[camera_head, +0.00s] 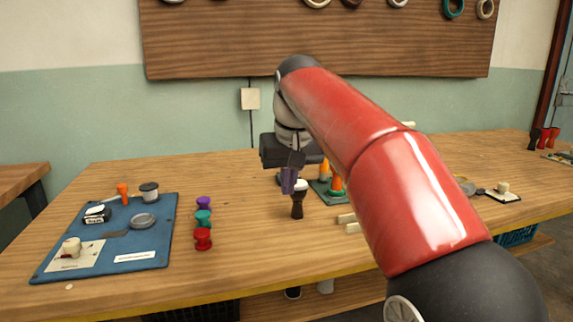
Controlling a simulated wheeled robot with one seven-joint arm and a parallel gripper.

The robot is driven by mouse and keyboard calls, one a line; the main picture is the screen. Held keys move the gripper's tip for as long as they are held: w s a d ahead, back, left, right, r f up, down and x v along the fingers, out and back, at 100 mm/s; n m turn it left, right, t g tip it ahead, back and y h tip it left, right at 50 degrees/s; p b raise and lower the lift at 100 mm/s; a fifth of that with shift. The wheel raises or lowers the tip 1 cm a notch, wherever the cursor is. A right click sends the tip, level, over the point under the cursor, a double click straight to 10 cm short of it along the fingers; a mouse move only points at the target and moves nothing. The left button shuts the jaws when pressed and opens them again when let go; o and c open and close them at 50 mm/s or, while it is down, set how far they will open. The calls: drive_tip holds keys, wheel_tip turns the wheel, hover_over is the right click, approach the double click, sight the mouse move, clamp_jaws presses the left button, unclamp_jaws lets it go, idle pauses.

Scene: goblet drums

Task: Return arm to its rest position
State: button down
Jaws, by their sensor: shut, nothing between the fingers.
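My red arm (360,135) reaches from the lower right over the wooden table. My gripper (290,181) points down near the middle of the table, its fingers shut with nothing between them.
A blue mat (150,250) with a spool, a ring and small items lies at the left. Pale wooden bars (350,228) lie close to my arm. The front middle of the table is clear.

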drive_tip(key=s+d+f+m+t, duration=0.1)
drive_tip(key=s+d+f, duration=0.2)
drive_tip(key=s+d, duration=0.25)
drive_tip(key=s+d+f+m, duration=0.1)
drive_tip(key=s+d+f, duration=0.2)
drive_tip(key=s+d, duration=0.3)
drive_tip(key=s+d+f+m+t+h, duration=0.1)
drive_tip(key=s+d+f, duration=0.2)
drive_tip(key=s+f, duration=1)
drive_tip(key=shift+s+d+f, duration=0.3)
drive_tip(key=shift+s, duration=0.2)
